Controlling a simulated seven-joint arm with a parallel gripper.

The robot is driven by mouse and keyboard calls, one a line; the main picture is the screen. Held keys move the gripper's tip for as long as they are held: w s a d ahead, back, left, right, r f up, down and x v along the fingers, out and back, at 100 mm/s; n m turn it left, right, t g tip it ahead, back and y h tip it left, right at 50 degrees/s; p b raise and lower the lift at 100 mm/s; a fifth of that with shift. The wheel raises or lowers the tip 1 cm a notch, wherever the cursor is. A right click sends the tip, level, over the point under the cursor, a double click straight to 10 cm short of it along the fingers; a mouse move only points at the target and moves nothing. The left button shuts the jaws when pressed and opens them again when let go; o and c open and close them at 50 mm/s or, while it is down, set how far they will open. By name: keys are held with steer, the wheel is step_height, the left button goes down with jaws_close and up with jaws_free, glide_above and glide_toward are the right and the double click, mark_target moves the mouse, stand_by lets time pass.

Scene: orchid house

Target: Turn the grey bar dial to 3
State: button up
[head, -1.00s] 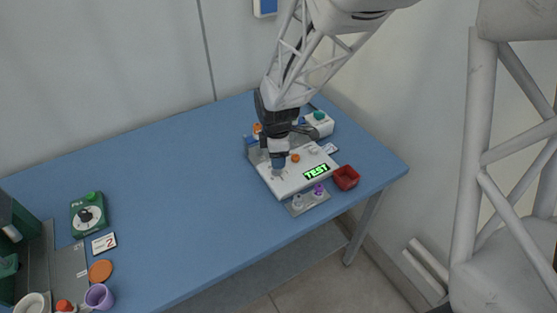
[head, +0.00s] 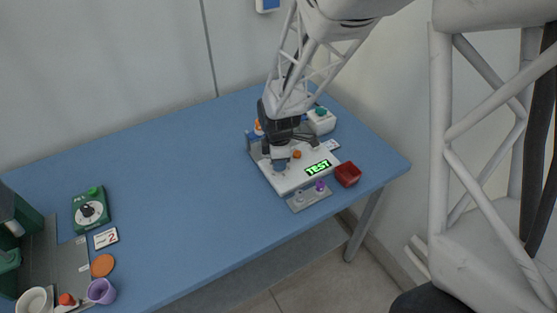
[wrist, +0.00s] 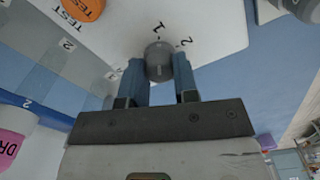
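The grey bar dial (wrist: 158,62) shows in the wrist view, between my two blue fingertips, on a white panel. The figures 1 and 2 are printed beside it; the figure 3 is not in sight. My gripper (wrist: 159,72) is close in on the dial, with a finger against each side, and appears shut on it. In the head view my gripper (head: 280,165) is down at the left part of the white panel (head: 290,187) and hides the dial.
An orange button (head: 297,154) sits close to my gripper. A grey strip with a purple knob (head: 320,186) lies in front, with a red tray (head: 347,175) at its right. A white box (head: 321,121) stands behind. The blue table's (head: 180,200) middle is clear.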

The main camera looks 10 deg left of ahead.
steer(key=c, duration=0.3)
steer(key=shift+m, duration=0.4)
steer(key=m, duration=1)
steer(key=shift+m, duration=0.3)
steer(key=m, duration=0.6)
steer(key=shift+m, duration=0.3)
steer(key=m, duration=0.5)
steer(key=shift+m, duration=0.3)
